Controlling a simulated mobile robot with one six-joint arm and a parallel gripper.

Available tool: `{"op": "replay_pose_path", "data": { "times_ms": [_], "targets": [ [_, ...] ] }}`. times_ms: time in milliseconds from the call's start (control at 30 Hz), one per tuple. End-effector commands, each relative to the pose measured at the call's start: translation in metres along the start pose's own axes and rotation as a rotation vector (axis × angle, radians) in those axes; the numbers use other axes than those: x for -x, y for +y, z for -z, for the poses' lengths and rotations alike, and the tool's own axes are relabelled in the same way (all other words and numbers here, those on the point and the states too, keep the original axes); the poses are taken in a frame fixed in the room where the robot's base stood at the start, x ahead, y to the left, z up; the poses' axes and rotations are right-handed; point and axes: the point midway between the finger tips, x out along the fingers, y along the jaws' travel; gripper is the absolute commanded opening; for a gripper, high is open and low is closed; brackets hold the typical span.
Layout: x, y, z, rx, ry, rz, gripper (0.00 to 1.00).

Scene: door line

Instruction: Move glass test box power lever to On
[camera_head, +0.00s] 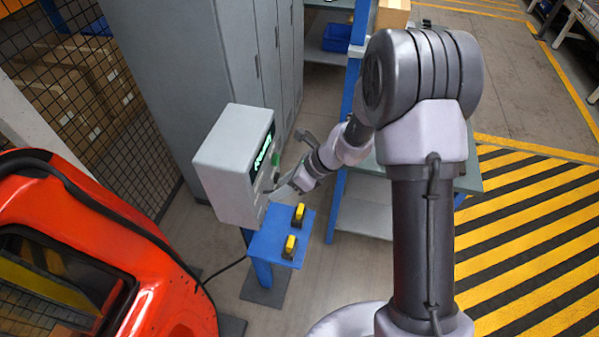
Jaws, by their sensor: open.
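The glass test box (222,165) is a light grey cabinet on a blue stand, left of the picture's middle. Its right-hand face carries a dark display (262,157) with green lettering and a green part (276,159) beside it. My gripper (272,191) is at the lower part of that face, coming from the right, and looks open. The power lever cannot be made out clearly; the gripper and wrist cover part of the panel. I cannot tell whether the gripper touches the box.
A blue shelf (268,245) below the panel bears two yellow-and-black pieces (298,215). A red machine (110,240) stands at left with a black cable. Grey lockers (185,70) stand behind. A workbench (470,172) is behind my arm. Striped floor (530,230) lies clear at right.

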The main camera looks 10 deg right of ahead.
Motion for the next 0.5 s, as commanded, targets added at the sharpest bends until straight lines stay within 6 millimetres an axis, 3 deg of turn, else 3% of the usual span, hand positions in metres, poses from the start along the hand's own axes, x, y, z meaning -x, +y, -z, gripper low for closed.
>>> {"op": "replay_pose_path", "data": {
  "times_ms": [300, 500],
  "targets": [
    [0.098, -0.001, -0.002, -0.002, -0.002, 0.005, 0.45],
    [0.138, -0.001, -0.001, -0.001, -0.001, 0.003, 0.45]
  ]
}}
